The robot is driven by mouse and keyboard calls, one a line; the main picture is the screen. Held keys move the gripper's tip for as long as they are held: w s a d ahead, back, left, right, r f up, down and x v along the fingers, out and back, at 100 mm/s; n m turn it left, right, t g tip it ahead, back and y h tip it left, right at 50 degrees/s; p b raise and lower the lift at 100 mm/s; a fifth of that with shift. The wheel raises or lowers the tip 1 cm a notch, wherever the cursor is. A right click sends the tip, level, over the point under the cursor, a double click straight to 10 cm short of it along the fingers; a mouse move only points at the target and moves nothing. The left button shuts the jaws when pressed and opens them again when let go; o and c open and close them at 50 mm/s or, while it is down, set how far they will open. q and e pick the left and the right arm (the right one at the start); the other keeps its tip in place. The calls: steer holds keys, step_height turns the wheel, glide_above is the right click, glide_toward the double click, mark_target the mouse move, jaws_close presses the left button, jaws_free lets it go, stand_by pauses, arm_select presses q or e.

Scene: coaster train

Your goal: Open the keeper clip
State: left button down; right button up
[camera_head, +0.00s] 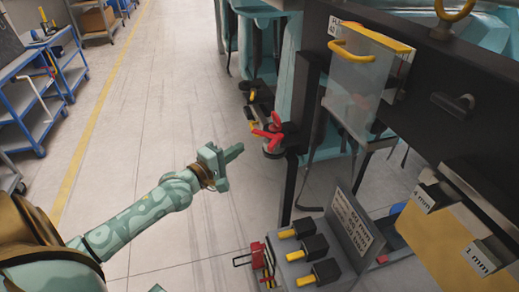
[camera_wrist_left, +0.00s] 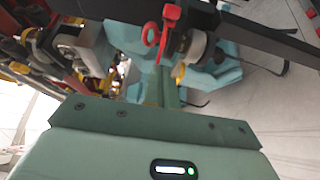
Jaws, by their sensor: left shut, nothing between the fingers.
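A red part with a ring, which looks like the keeper clip (camera_head: 270,131), sits on a dark round fitting at the end of the black bar. In the left wrist view the red ring (camera_wrist_left: 151,35) shows just beyond my fingers, with a pale round fitting beside it. My left gripper (camera_head: 238,150) is shut and empty, a short way left of and below the red part in the head view. The closed fingers (camera_wrist_left: 161,84) point toward the red part, apparently without touching it. Whether the clip is open or shut is too small to tell. My right gripper is out of view.
A clear panel with a yellow handle (camera_head: 362,42) hangs at upper right. A grey stand with several black-and-yellow tools (camera_head: 325,272) and a red tool (camera_head: 258,257) are below. Blue shelves (camera_head: 30,100) stand far left. The floor around my left arm is clear.

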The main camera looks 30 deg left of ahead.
mark_target(271, 138)
arm_select(q)
steer(key=w+d, duration=0.4)
steer(key=shift+w+d, duration=0.15)
steer(key=shift+w, duration=0.05)
steer(key=shift+d, duration=0.1)
steer(key=shift+d+p, duration=0.8)
steer(key=shift+p, duration=0.45)
